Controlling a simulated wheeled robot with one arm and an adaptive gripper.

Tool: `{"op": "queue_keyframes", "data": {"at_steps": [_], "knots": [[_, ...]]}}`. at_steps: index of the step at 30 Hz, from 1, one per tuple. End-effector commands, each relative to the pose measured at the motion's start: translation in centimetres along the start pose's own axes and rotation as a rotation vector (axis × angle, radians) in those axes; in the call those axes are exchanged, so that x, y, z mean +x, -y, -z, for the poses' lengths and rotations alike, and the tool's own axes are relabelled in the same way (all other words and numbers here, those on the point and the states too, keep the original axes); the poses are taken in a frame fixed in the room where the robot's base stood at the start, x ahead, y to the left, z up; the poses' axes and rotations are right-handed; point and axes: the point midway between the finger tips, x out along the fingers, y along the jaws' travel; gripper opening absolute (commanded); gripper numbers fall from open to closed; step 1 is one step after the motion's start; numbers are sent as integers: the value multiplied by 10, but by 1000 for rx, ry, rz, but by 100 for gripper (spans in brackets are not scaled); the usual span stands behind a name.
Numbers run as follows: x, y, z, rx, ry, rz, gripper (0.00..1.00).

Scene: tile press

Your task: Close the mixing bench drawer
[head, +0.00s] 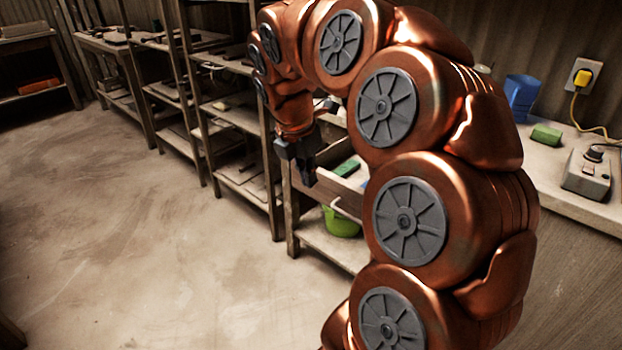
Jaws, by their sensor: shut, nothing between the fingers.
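The mixing bench (568,195) runs along the right wall, partly behind my arm. Its wooden drawer (335,189) is pulled out and shows its front board, with a light handle (346,211) low on it. A green block (347,168) shows inside the drawer. My gripper (309,180) points down at the left end of the drawer front and is shut and empty. I cannot tell whether it touches the board. My arm hides the right part of the drawer and much of the bench.
A green bucket (341,222) stands on the lower shelf under the drawer. On the bench top are a blue jug (521,97), a green block (546,134) and a grey device (587,174). Wooden shelving (232,150) lines the back. The floor (150,260) at left is clear.

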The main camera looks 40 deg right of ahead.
Motion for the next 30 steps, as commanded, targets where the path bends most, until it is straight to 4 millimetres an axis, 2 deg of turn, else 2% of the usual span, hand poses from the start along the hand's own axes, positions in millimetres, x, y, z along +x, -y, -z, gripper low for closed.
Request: {"op": "queue_keyframes", "data": {"at_steps": [1, 6, 16, 24, 30], "knots": [[11, 0, 0, 1, -1, 2, 0], [40, 1, 0, 2, -1, 3, 0], [79, 0, 0, 3, -1, 1, 0], [84, 0, -26, 4, 0, -1, 0], [86, 0, -37, 4, 0, -1, 0]]}}
